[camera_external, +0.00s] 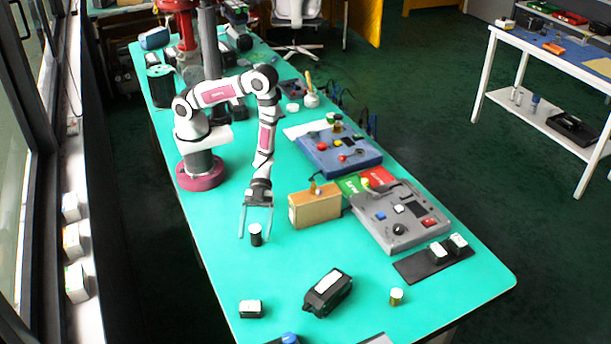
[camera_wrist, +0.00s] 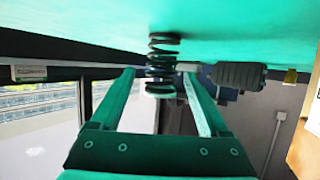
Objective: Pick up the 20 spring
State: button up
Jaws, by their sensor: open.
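A black coil spring (camera_external: 255,235) stands upright on the green table, below my arm. In the wrist view the spring (camera_wrist: 162,66) shows its coils near the picture's middle, at the far end of the fingers. My gripper (camera_external: 256,228) points down and is open, with one finger to each side of the spring. In the wrist view my gripper (camera_wrist: 158,76) also has its two fingers apart, with the spring between their tips. I see no clear contact between fingers and spring. No "20" mark on the spring can be read.
A tan box (camera_external: 315,208) stands right of my gripper. A grey control panel (camera_external: 385,232) and a blue one (camera_external: 335,160) lie beyond it. Table around the spring is clear.

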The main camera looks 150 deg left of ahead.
aim_at(254, 236)
jog(key=x, duration=0.3)
jog(key=shift+r, duration=0.1)
grip_shut()
